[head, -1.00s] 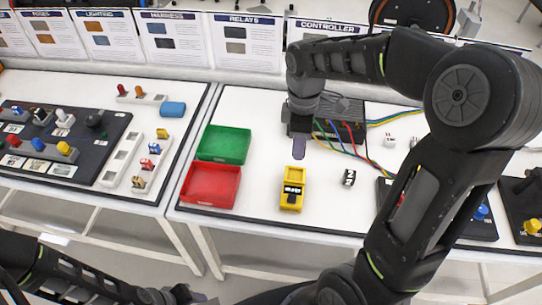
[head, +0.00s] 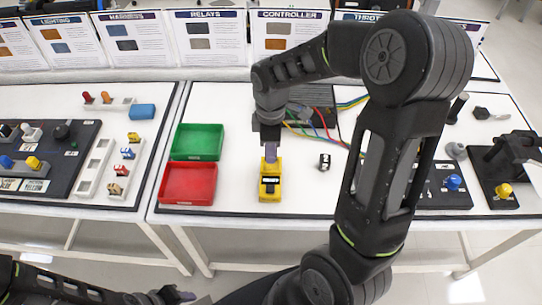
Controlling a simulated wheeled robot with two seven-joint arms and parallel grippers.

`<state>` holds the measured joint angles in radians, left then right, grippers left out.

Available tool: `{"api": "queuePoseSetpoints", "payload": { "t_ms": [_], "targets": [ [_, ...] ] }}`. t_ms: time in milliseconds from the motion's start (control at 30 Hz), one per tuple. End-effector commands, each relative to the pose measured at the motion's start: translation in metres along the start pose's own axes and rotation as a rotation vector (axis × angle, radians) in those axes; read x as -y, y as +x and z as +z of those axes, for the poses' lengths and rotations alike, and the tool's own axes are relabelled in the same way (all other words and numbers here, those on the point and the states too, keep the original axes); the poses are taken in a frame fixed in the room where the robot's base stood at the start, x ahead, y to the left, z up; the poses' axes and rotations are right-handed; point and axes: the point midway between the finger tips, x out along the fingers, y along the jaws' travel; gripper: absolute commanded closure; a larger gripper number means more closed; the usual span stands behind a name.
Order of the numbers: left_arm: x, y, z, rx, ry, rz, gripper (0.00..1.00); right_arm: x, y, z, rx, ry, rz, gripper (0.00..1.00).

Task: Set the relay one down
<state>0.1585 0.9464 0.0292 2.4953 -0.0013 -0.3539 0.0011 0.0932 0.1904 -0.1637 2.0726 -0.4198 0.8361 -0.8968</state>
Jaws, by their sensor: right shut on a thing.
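My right gripper (head: 270,154) points down at the back end of a yellow device (head: 270,195) with a dark label or display on its front. The fingers are shut, and their tips overlap the device's back end in the head view. The thing between them, taken as relay one, is hidden by the fingers and too small to make out. Whether it touches the device cannot be told. My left gripper (head: 184,296) is low at the bottom edge, away from the table; its jaws are too small to read.
A green tray (head: 197,154) and a red tray (head: 188,198) stand left of the device. A small black-and-white block (head: 324,162) lies to its right. A dark controller box with coloured wires (head: 316,132) is behind. The table's front edge is close to the device.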

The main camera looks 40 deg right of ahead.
Motion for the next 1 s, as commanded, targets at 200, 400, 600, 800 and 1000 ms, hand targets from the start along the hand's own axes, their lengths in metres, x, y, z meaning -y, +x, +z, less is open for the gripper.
{"api": "queuePoseSetpoints", "payload": {
  "t_ms": [200, 400, 600, 800, 1000],
  "targets": [
    [0.0, 0.0, 0.0, 0.0, 0.0, 0.0, 0.64, 0.0, 0.0, 0.0, 0.0, 0.0, 0.0, 1.0],
    [-0.001, -0.002, 0.0, 0.0, 0.0, 0.0, 0.64, 0.001, 0.023, 0.001, 0.002, 0.0, -0.003, 1.0],
    [-0.001, -0.002, 0.0, 0.001, 0.0, -0.001, 0.64, 0.0, 0.037, 0.0, 0.0, 0.0, 0.0, 1.0],
    [-0.001, -0.002, 0.0, 0.001, 0.0, -0.001, 0.64, 0.0, 0.037, 0.0, 0.0, 0.0, 0.001, 1.0],
    [0.001, 0.003, 0.0, 0.0, 0.0, 0.0, 0.64, 0.0, 0.044, 0.0, 0.0, 0.0, 0.0, 1.0]
  ]
}}
